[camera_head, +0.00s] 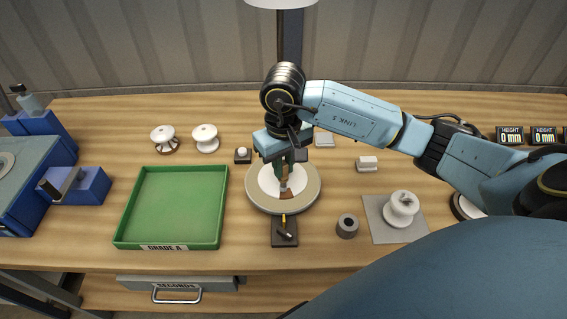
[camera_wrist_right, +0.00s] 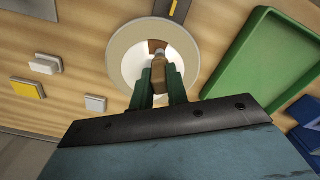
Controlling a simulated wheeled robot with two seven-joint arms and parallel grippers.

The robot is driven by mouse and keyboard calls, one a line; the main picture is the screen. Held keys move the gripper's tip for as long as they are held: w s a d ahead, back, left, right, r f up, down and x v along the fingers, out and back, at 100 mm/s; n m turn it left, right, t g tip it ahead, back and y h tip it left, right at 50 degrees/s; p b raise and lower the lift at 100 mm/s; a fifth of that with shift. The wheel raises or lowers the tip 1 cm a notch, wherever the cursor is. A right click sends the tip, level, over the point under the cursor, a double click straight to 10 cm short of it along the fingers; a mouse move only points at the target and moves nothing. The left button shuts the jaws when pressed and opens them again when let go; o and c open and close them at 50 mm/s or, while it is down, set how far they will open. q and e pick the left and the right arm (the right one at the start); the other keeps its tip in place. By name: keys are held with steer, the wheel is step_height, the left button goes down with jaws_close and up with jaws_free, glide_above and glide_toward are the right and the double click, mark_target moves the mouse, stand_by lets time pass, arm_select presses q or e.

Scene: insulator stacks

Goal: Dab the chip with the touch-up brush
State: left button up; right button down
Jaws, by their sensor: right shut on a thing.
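My right gripper (camera_head: 284,160) is shut on the touch-up brush, over a round pale turntable (camera_head: 309,204) in the head view. In the right wrist view, the green fingers of the gripper (camera_wrist_right: 161,85) hold the brush's wooden handle (camera_wrist_right: 158,70) between them. A white insulator piece (camera_head: 266,181) lies at the middle of the turntable, partly hidden by the gripper. A brown patch, seemingly the chip (camera_head: 287,195), shows on its near side and beside the brush's end in the wrist view (camera_wrist_right: 155,46). I cannot tell whether bristles touch it. My left gripper is out of view.
A green tray marked GRADE A (camera_head: 178,205) is at left, with two white insulators (camera_head: 205,138) behind it. A dark plate with a yellow mark (camera_head: 285,233) sits before the turntable. A grey ring (camera_head: 347,226) and an insulator on a grey mat (camera_head: 402,208) are at right.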

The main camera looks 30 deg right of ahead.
steer(key=shift+f+b, duration=0.3)
stand_by(0.5)
steer(key=shift+f+b, duration=0.1)
steer(key=shift+b, duration=0.3)
stand_by(1.7)
steer(key=shift+r+p, duration=0.35)
steer(key=shift+r, duration=0.45)
steer(key=shift+r+p, duration=1.1)
steer(key=shift+r, duration=1.7)
